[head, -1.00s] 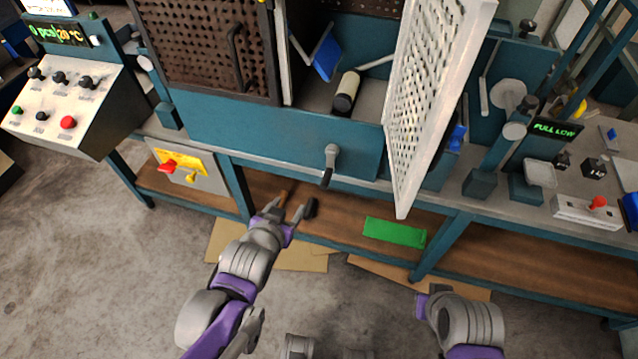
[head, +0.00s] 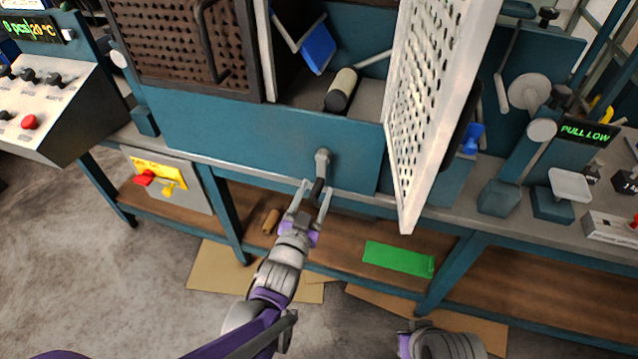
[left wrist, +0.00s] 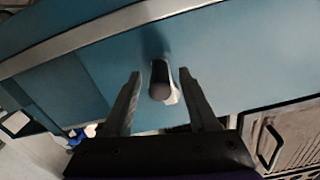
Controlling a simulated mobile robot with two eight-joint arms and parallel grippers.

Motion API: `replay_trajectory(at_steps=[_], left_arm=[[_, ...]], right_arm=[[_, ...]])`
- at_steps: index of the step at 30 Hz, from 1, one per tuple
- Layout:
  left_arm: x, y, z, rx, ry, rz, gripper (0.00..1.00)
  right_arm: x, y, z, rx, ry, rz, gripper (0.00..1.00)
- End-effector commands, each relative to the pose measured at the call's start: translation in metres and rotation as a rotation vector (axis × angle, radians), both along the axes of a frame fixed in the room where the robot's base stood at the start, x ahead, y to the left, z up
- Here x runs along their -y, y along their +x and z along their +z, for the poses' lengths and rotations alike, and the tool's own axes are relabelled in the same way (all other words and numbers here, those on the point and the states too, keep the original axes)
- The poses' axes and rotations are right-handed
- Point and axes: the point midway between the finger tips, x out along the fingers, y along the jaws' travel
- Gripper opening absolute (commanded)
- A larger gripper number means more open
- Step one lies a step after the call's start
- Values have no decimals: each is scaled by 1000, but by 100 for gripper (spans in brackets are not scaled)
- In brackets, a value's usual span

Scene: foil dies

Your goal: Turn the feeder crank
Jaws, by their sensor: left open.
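The feeder crank (head: 322,167) is on the blue front panel of the machine, with a grey arm and a dark handle hanging down. My left gripper (head: 318,188) is open at the crank, its fingers on either side of the dark handle. In the left wrist view the crank handle (left wrist: 160,80) sits between the two open fingertips (left wrist: 160,75), with a visible gap to each finger. My right gripper is not in view; only part of my right arm shows at the bottom of the head view.
A white perforated door (head: 425,110) stands open just right of the crank. A control panel (head: 40,110) is at left. A lower shelf (head: 340,235) holds a green sheet (head: 398,259) and a brown cylinder (head: 271,221).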

Motion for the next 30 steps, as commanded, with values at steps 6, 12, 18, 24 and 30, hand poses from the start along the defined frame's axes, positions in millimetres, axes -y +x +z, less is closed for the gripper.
replay_trajectory(at_steps=[6, 12, 18, 24, 30], left_arm=[[9, 28, -1, -1, 0, 0, 60], [11, 35, 0, -1, 0, 0, 60], [11, 35, 0, -1, 0, 0, 60], [11, 35, 0, -1, 0, 0, 24], [11, 35, 0, -1, 0, 0, 0]], right_arm=[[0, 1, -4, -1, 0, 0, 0], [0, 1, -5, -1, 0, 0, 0], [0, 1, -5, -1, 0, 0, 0], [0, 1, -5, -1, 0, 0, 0], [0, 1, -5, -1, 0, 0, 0]])
